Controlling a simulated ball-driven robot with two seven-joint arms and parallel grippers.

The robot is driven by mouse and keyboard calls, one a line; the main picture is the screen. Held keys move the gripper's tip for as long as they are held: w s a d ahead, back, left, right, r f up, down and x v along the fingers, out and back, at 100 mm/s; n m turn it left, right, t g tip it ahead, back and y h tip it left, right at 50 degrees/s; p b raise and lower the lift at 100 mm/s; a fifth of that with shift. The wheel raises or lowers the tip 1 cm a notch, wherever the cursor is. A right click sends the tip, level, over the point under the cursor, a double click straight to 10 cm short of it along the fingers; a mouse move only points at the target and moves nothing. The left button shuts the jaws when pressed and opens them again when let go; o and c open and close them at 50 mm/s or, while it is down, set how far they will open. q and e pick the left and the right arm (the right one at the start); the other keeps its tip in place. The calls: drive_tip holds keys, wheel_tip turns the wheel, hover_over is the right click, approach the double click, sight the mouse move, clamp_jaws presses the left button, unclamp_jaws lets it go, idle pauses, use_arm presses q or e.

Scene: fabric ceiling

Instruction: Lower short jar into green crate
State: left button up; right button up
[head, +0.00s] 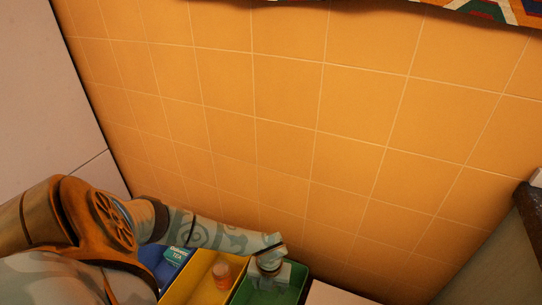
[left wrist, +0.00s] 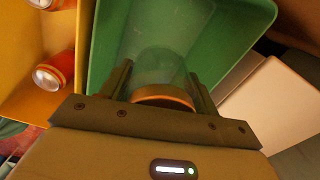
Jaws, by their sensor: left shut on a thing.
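The short jar (left wrist: 162,66) is see-through with an orange-brown band at its near end. It sits between the fingers of my left gripper (left wrist: 161,76) in the left wrist view, and the gripper is shut on it. The green crate (head: 241,291) is at the bottom of the head view, with my left gripper (head: 270,265) over it. The crate (left wrist: 103,42) also lies behind the jar in the left wrist view. I cannot tell how deep the jar is, or whether it touches the crate floor. My right gripper is in neither view.
A yellow crate (head: 183,283) holding an orange container (head: 222,276) stands directly left of the green one. Left of that is a blue crate (head: 147,254) with a tea box (head: 177,255). A pale surface (head: 333,294) lies right of the green crate.

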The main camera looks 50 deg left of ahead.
use_arm(q)
drive_tip(key=shift+f, duration=0.6)
drive_tip(key=shift+f+b, duration=0.8)
drive_tip(key=shift+f, duration=0.65)
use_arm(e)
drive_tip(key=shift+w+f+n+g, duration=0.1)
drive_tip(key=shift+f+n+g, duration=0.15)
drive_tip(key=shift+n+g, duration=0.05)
use_arm(q)
drive_tip(key=shift+f+b, duration=0.25)
drive_tip(key=shift+b, duration=0.1)
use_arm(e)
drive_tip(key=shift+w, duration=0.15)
